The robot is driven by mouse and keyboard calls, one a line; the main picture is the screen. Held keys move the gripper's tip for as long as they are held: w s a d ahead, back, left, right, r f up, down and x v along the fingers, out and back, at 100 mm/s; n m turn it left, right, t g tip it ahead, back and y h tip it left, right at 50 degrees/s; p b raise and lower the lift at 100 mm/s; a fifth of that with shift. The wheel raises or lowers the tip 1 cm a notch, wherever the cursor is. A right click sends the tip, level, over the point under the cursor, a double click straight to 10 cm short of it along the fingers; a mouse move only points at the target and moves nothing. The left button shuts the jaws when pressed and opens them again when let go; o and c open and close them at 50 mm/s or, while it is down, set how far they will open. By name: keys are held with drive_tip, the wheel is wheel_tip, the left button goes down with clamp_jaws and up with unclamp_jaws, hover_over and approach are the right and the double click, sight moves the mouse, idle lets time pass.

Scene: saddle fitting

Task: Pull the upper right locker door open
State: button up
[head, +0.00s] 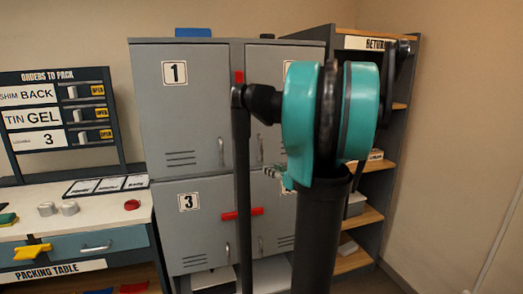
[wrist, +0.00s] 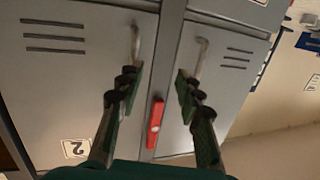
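The upper right locker door (wrist: 75,85), marked 2, looks shut. It shows upside down on the left of the wrist view; in the head view my arm hides most of it. Its bar handle (wrist: 136,45) lies just beyond the tip of the left finger in the wrist view. My gripper (wrist: 155,82) is open and empty, its fingers spread in front of the doors. I cannot tell if a finger touches the handle. A red latch (wrist: 155,123) stands upright on the post between the upper doors, seen between the fingers.
Door 1 (head: 182,110) and door 3 (head: 190,228) look shut. Door 1's handle (wrist: 200,58) is near the right finger. A red bar (head: 243,213) lies crosswise between the lower doors. A packing table (head: 100,215) stands left, a returns shelf (head: 365,215) right.

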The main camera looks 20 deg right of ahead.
sight(262, 149)
drive_tip(key=w+d+r+t+h, duration=0.1)
drive_tip(key=d+r, duration=0.1)
drive_tip(key=d, duration=0.2)
drive_tip(key=w+a, duration=0.1)
drive_tip(key=w, duration=0.4)
drive_tip(key=w+a, duration=0.1)
drive_tip(key=w, duration=0.5)
drive_tip(key=w+a, duration=0.1)
drive_tip(key=w, duration=0.4)
drive_tip(key=shift+w+a+r, duration=0.15)
drive_tip(key=shift+w+a, duration=0.05)
drive_tip(key=shift+w, duration=0.15)
clamp_jaws()
